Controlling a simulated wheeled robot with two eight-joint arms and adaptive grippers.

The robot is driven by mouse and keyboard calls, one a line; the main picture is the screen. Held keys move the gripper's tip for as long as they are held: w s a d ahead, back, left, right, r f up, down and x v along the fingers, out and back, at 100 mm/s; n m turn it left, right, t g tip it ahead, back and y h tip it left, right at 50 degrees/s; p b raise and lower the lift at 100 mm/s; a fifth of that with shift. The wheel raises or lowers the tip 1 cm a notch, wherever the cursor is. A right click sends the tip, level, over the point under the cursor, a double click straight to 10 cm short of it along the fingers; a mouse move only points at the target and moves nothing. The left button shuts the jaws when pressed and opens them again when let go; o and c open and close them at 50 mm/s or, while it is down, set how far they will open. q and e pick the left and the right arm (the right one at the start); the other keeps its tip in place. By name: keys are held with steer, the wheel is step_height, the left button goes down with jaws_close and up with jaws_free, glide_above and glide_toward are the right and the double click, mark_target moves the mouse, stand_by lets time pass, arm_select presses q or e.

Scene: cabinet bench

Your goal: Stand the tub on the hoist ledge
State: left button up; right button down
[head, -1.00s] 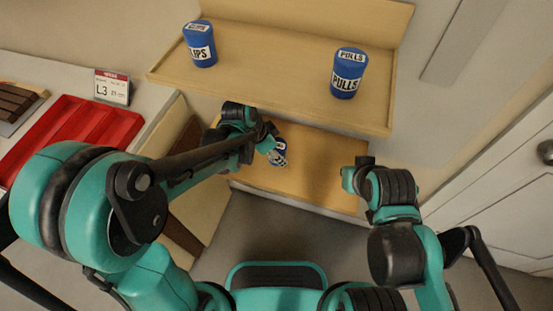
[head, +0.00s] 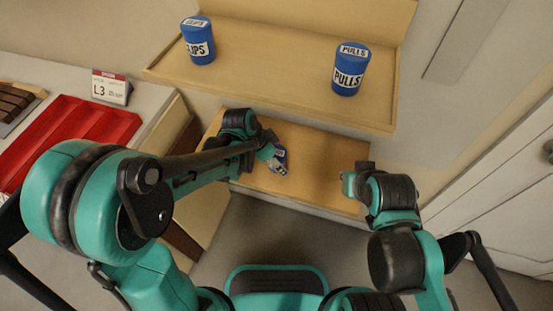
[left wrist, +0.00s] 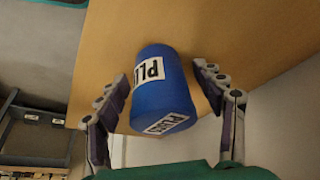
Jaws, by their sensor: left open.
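A blue tub (head: 281,153) with white labels is at the lower wooden shelf (head: 325,165). In the left wrist view the tub (left wrist: 160,95) shows a label starting "PLU", and it looks tilted in the picture. My left gripper (head: 268,149) is open at the tub. Its two fingers (left wrist: 157,82) show on either side of the tub; I cannot tell whether they touch it. My right gripper (head: 353,180) is by the lower shelf's right end, apart from the tub; its jaws are too unclear to read.
The upper wooden ledge (head: 270,75) holds a blue tub with a partly hidden label ending "IPS" (head: 198,42) at left and a blue "PULLS" tub (head: 350,72) at right, with free room between. A red tray (head: 75,130) and an "L3" sign (head: 110,88) are at left.

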arm_select(q)
steer(key=p+v, duration=0.3)
steer(key=v, duration=0.3)
steer(key=shift+a+r, duration=0.1)
steer(key=shift+r, duration=0.05)
steer(key=s+a+p, duration=0.3)
steer(key=s+a, duration=0.2)
steer(key=a, duration=0.5)
steer(key=s+a+r+n+t+y, duration=0.2)
steer(key=s+r+n, duration=0.1)
steer(key=r+n, duration=0.2)
steer(key=s+a+r+n+t+y, duration=0.2)
steer(key=s+a+r+n+t, duration=0.1)
steer(key=r+n, duration=0.3)
steer(key=shift+a+r+n, duration=0.2)
steer(key=shift+a+n, duration=0.1)
steer(key=shift+n, duration=0.5)
steer(key=shift+s, duration=0.15)
